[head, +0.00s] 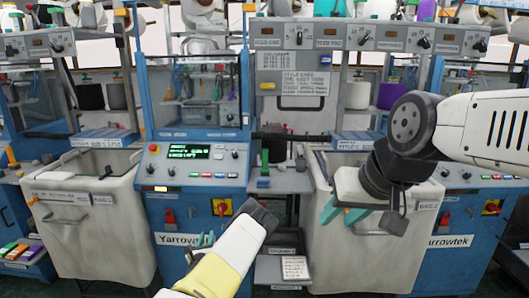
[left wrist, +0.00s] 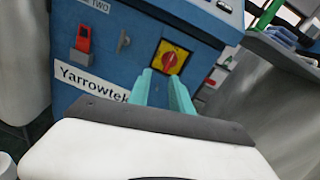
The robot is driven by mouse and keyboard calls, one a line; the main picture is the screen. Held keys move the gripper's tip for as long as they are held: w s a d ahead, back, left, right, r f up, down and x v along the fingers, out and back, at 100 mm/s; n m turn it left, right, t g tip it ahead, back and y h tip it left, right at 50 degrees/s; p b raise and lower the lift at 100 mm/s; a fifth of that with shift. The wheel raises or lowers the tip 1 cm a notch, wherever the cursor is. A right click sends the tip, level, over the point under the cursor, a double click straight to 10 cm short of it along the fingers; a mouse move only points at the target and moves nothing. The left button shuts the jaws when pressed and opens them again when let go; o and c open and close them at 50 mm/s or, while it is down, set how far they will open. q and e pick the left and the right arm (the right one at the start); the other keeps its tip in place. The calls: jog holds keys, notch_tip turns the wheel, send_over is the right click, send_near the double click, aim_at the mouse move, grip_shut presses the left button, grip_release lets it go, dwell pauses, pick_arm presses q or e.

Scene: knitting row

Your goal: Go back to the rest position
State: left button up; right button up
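My left gripper (head: 205,240) is low in front of the middle blue Yarrowtek machine (head: 197,175), its teal fingers toward the cabinet front. In the left wrist view its two teal fingers (left wrist: 163,88) stand apart with nothing between them. My right gripper (head: 342,213) points down and left in front of the right grey bin (head: 390,255). Its teal fingers look spread, and I see nothing held between them. My right forearm comes in from the right edge and covers part of the right machine.
A grey bin (head: 85,235) stands left of the middle machine. A small shelf with a label (head: 293,268) sits between the middle machine and the right bin. A red-and-yellow switch (left wrist: 170,58) and a red padlock (left wrist: 83,38) are on the cabinet front beyond my left fingers.

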pick_arm(q)
jog(key=w+a+r+n+g+y, duration=0.1)
jog(key=a+r+n+g+y, duration=0.1)
jog(key=r+n, duration=0.45)
jog(key=a+r+n+g+y, duration=0.2)
jog(key=r+n+g, duration=0.1)
jog(key=r+n, duration=0.4)
jog(key=s+d+r+n+g+h, duration=0.1)
jog(key=s+d+r+n+h, duration=0.1)
jog(key=s+d+r+n, duration=0.25)
jog(key=s+d+r+n+g+h, duration=0.1)
jog(key=s+r+n+g, duration=0.15)
jog(key=r+n, duration=0.45)
jog(key=s+d+r+n+g+h, duration=0.1)
jog(key=s+d+r+n+h, duration=0.15)
jog(key=s+r, duration=0.4)
jog(key=s+d+r+n+h, duration=0.1)
jog(key=s+d+r, duration=0.25)
jog(key=s, duration=0.65)
jog(key=s+d+r+n+g+h, duration=0.1)
jog(key=s+d+r+n, duration=0.1)
jog(key=s+r, duration=0.45)
jog(key=s+n, duration=0.2)
jog(key=s, duration=1.1)
jog(key=shift+f+g, duration=0.4)
jog(key=shift+g, duration=0.05)
jog(key=shift+d, duration=0.1)
